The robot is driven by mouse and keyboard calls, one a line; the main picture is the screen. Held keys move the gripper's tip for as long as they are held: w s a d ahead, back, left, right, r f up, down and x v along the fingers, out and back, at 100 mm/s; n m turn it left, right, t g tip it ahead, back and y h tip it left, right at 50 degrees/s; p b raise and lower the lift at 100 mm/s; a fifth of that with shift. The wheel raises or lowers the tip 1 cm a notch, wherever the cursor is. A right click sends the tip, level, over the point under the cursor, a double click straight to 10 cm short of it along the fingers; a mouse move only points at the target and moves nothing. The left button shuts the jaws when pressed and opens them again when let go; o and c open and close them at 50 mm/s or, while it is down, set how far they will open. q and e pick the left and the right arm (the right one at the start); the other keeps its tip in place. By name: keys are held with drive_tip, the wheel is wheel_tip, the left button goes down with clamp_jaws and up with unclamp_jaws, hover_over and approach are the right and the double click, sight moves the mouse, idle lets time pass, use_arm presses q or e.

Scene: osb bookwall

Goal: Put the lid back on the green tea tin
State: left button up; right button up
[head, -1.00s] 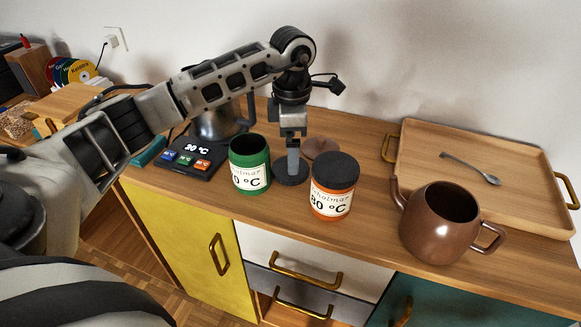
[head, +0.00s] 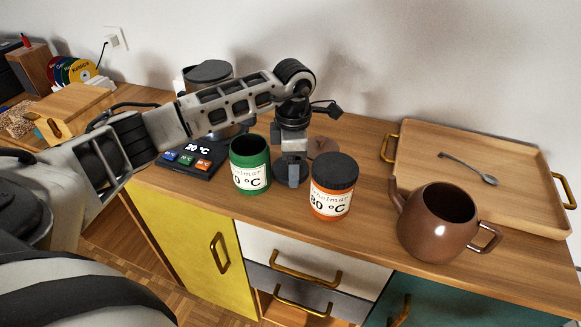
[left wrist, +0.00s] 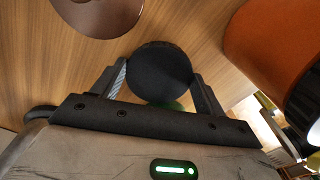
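The green tea tin (head: 250,177) stands upright and uncovered on the wooden top in the head view, with a dark inside. Its dark round lid (left wrist: 160,76) lies on the wood between the green tin and the orange tin, mostly hidden by my gripper in the head view. My left gripper (head: 292,182) points down at the lid. In the left wrist view its open fingers (left wrist: 160,82) stand on either side of the lid, close to its rim; firm contact is not visible. My right gripper is out of view.
The orange tin (head: 331,199) with a dark lid stands close to the right of my gripper. A brown teapot (head: 437,225) and a wooden tray (head: 520,200) with a spoon are farther right. A brown disc (head: 323,146) lies behind. A kettle (head: 207,73) and its base (head: 187,160) stand left.

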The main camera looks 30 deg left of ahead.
use_arm(q)
drive_tip(key=shift+r, duration=0.1)
drive_tip(key=shift+c, duration=0.4)
wheel_tip(320, 180, up, 18)
idle(0.4)
